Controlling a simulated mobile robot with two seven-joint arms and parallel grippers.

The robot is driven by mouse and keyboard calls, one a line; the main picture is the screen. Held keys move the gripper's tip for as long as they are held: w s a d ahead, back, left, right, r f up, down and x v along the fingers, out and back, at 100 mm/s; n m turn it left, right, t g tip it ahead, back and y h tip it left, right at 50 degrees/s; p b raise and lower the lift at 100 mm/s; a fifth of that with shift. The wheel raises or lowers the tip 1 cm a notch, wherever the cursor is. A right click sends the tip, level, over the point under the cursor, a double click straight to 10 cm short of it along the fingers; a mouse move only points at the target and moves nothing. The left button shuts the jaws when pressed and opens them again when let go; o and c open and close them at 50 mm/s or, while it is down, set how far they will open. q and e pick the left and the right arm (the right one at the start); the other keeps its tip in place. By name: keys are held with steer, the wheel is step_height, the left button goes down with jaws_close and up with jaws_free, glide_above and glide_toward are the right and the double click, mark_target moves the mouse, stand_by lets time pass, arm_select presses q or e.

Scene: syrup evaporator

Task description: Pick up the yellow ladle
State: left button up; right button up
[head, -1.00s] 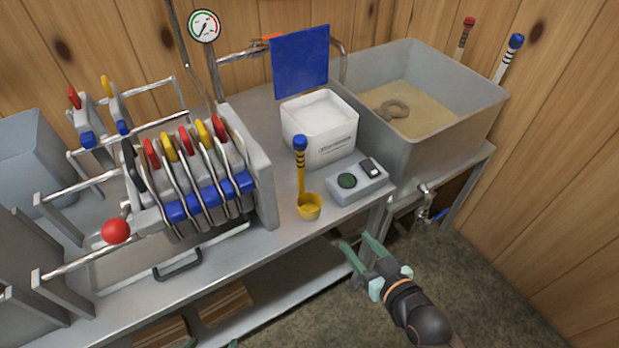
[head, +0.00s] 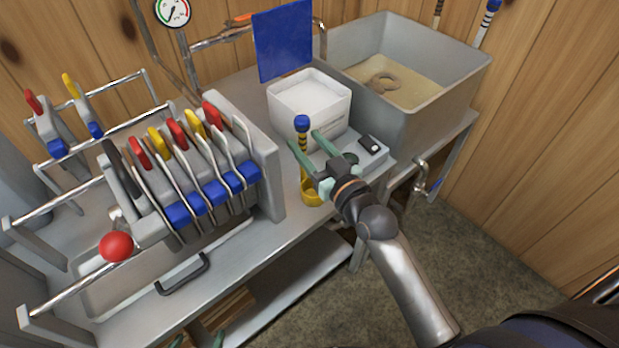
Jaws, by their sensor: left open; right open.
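The yellow ladle (head: 312,194) stands upright on the metal bench near its front edge. It has a blue knob on top with dark bands below, and a yellow cup at the bottom. My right gripper (head: 305,138) is open, with its green fingers in front of the ladle. The upper handle shows between the two fingertips, and the middle of the handle is partly hidden. I cannot tell whether the fingers touch it. My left gripper (head: 198,341) barely shows at the bottom edge, its green tips apart and empty.
A white tub (head: 310,100) stands behind the ladle, and a grey control box (head: 372,158) is beside it, partly covered by my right gripper. The filter press (head: 265,180) with coloured handles is left of the ladle. A large grey tank (head: 440,105) is at the right.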

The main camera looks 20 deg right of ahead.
steer(key=w, duration=0.2)
steer(key=w+a, duration=0.1)
steer(key=w, duration=0.2)
steer(key=shift+f, duration=0.1)
jaws_close()
stand_by(0.3)
stand_by(1.0)
